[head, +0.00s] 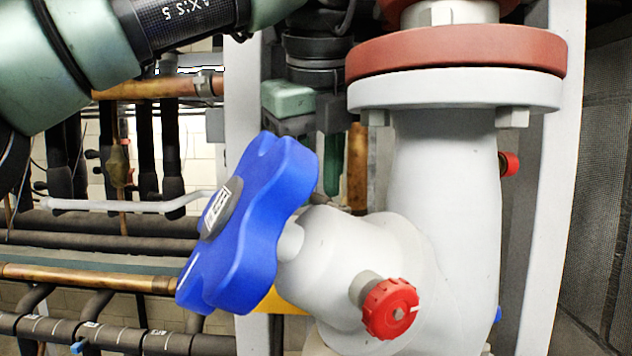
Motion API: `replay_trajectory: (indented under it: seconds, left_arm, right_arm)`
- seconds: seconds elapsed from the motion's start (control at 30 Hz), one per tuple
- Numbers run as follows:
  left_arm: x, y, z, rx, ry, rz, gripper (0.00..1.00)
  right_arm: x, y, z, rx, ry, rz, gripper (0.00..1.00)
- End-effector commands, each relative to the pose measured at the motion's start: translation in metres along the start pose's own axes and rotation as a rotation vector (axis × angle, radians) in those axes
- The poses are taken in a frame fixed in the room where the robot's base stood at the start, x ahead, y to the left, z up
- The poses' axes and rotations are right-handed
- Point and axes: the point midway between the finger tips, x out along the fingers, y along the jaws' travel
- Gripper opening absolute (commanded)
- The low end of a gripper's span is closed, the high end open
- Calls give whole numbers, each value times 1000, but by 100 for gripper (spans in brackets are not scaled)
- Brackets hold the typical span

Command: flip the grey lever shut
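A light grey lever (125,206) shows at the left as a long thin bar, nearly level. Its right end bends up slightly and passes behind the blue handwheel, so its pivot is hidden. My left gripper (331,165) points down behind the handwheel, at the upper middle, to the right of the lever's visible part. One green finger shows; the other finger and the fingertips are hidden, so I cannot tell whether it is open or touches the lever. My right gripper is not in view.
The large blue handwheel (245,225) on a white valve body (445,190) fills the near middle. A small red cap (390,308) sticks out below it. A red flange (455,52) sits above. Black and copper pipes (90,279) run along the left.

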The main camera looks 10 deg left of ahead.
Motion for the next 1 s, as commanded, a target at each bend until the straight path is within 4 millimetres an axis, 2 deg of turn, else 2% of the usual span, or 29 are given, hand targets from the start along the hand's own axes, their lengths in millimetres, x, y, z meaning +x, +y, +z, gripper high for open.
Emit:
replay_trajectory:
  seconds: [0.37,0.47,0.8,1.0]
  left_arm:
    - [-1,0,-1,3,2,2,37]
    - [-11,0,-1,2,2,1,37]
    - [-66,-1,-1,0,1,-1,37]
    - [-78,0,-1,1,1,1,37]
  right_arm:
    - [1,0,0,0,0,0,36]
    - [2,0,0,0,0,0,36]
    - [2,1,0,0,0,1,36]
    - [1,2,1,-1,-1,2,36]
